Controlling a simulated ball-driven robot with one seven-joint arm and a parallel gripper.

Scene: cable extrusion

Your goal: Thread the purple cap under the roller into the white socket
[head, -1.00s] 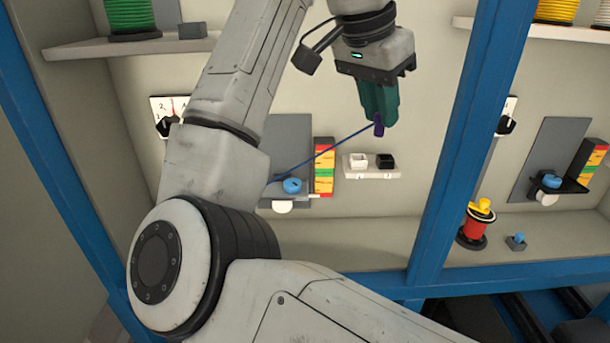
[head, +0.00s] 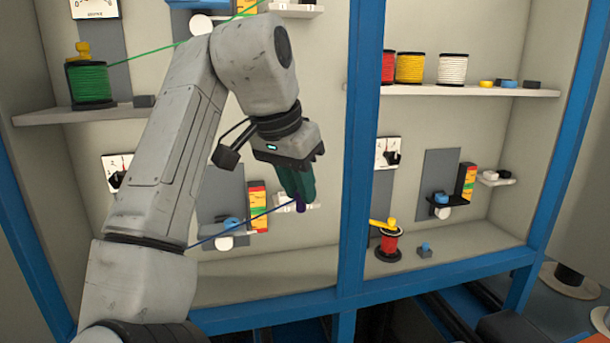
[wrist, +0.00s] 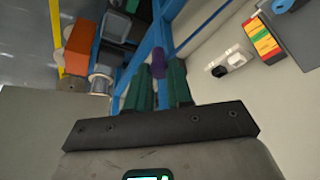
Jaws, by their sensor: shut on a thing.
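My gripper (head: 300,198), with dark green fingers, is shut on the purple cap (head: 300,205), which points down from the fingertips. The cap also shows between the fingers in the wrist view (wrist: 158,63). A thin blue cable (head: 262,214) runs from the cap left and down past the blue roller (head: 231,223); I cannot tell whether it passes under it. The white socket (wrist: 236,58) sits beside a black socket (wrist: 220,71) on a small white block. In the head view my gripper overlaps this block (head: 282,209) and hides much of it.
A red, yellow and green striped block (head: 257,205) stands beside the roller. A blue frame post (head: 358,150) is right of my gripper.

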